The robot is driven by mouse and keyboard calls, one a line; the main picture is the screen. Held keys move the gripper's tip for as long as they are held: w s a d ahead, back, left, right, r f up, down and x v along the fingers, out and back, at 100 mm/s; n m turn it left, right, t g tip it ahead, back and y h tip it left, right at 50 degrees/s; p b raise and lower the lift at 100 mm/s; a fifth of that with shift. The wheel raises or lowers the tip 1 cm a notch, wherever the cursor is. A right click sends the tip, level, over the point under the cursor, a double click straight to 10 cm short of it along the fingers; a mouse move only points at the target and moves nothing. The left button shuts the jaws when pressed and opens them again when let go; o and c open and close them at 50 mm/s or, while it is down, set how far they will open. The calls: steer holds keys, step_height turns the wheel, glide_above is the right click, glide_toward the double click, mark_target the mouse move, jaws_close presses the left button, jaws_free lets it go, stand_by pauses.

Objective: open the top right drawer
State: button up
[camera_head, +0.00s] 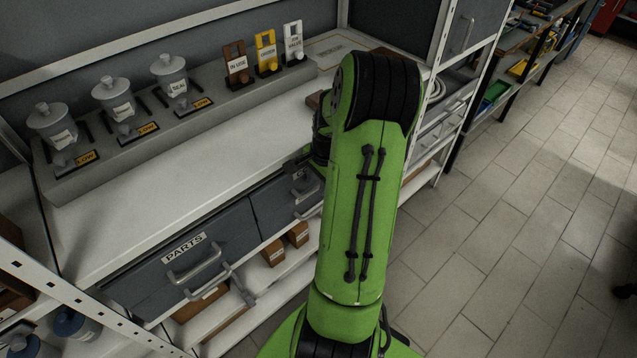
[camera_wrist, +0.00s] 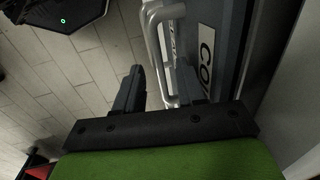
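The top right drawer (camera_head: 272,212) is a grey front under the white worktop, right of the drawer labelled PARTS (camera_head: 145,278). Its front looks level with the PARTS drawer, and my arm hides its right part. In the wrist view a grey drawer front (camera_wrist: 232,45) carries a white label starting with "CO", partly cut off. A pale metal bar handle (camera_wrist: 153,38) stands out from it. My gripper (camera_wrist: 161,72) is open, with one dark finger on each side of the handle's lower end. I cannot tell whether either finger touches it.
The PARTS drawer handle (camera_head: 193,264) and another handle below it stick out at the left. Lidded pots (camera_head: 172,78) and small signs stand on a ledge (camera_head: 215,95) behind the worktop (camera_head: 165,185).

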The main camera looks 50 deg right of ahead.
jaws_close()
stand_by(0.3)
